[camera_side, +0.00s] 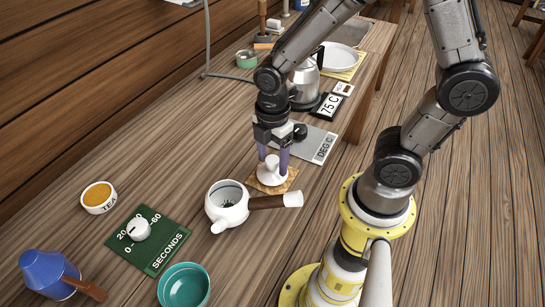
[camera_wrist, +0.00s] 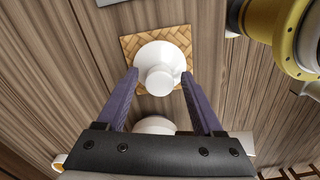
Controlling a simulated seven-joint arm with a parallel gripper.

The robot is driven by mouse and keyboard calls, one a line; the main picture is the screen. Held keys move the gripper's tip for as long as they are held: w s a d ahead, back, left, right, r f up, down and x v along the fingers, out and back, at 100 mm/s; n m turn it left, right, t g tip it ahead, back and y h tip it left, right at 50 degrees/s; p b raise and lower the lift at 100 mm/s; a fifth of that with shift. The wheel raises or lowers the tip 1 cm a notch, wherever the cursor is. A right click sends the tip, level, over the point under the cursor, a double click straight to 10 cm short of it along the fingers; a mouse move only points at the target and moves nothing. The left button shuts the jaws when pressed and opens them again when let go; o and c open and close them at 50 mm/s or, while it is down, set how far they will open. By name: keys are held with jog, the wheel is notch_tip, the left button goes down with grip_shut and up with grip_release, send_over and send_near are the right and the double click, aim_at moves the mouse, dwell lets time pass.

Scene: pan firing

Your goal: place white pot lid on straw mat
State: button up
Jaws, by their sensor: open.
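The white pot lid (camera_side: 271,170) rests on the small square straw mat (camera_side: 288,182), knob up. In the wrist view the lid (camera_wrist: 160,68) lies near the middle of the mat (camera_wrist: 134,46), with woven mat showing around it. My gripper (camera_side: 272,160) is above the lid, fingers pointing down. In the wrist view its purple fingers (camera_wrist: 166,86) stand apart on either side of the knob, with gaps between them and it. The white teapot (camera_side: 227,203) with a brown side handle (camera_side: 270,201) stands uncovered in front of the mat, its inside strainer showing.
A green SECONDS timer board (camera_side: 152,240) with a white dial, a TEA bowl (camera_side: 99,196), a teal bowl (camera_side: 184,287) and a blue pot (camera_side: 50,273) are at the left and front. A grey DEG C plate (camera_side: 318,143) and a metal kettle (camera_side: 306,82) are behind. My base borders the table's right edge.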

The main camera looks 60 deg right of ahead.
aim_at(273, 158)
jog(key=shift+r, duration=0.1)
notch_tip(273, 158, up, 12)
jog(key=s+d+r+m+t, duration=0.1)
jog(key=s+r+m+t, duration=0.1)
jog(key=s+m, duration=0.2)
jog(key=s+d+r+m+t, duration=0.2)
jog(key=s+r+m+t, duration=0.1)
jog(key=m, duration=0.8)
jog(key=shift+s+t, duration=0.3)
jog(key=shift+s, duration=0.5)
